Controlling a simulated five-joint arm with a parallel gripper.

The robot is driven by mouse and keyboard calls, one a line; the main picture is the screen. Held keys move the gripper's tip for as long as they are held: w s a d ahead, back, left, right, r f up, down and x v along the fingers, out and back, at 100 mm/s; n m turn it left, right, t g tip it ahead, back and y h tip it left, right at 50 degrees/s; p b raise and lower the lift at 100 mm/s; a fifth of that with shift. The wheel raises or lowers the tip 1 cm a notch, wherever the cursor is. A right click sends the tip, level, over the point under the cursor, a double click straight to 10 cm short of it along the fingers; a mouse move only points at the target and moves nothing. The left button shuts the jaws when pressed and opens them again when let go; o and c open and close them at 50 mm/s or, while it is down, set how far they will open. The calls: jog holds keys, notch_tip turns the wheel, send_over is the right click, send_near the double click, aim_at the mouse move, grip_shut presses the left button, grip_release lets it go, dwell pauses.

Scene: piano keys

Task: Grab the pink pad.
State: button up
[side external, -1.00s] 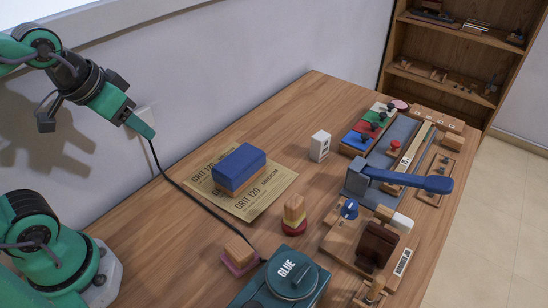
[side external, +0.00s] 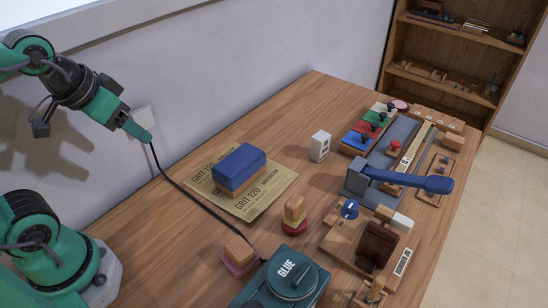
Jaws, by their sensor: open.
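A flat pink square pad (side external: 232,268) lies on the table near the front, with a small wooden block (side external: 239,249) on top of it; much of the pad is hidden under the block. My gripper (side external: 93,132) is at the upper left, raised in front of the wall and well apart from the pad. Its dark finger and its green finger stand wide apart, with nothing between them.
A teal glue box (side external: 310,289) stands right of the pad. A small stack (side external: 294,213) on a dark red round base, a blue-topped sanding block (side external: 239,163) on sandpaper (side external: 258,208), and a black cable (side external: 207,210) lie behind. Tools and coloured pieces crowd the right side.

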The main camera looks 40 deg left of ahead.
jog(key=shift+o, duration=1.4)
jog(key=m+g, duration=0.2)
jog(key=g, duration=0.4)
send_over(238, 247)
notch_tip(238, 247, down, 15)
jog(key=shift+d+r, duration=0.15)
jog(key=shift+f, duration=1.3)
jog(key=shift+f, duration=0.1)
jog(key=shift+f, duration=2.5)
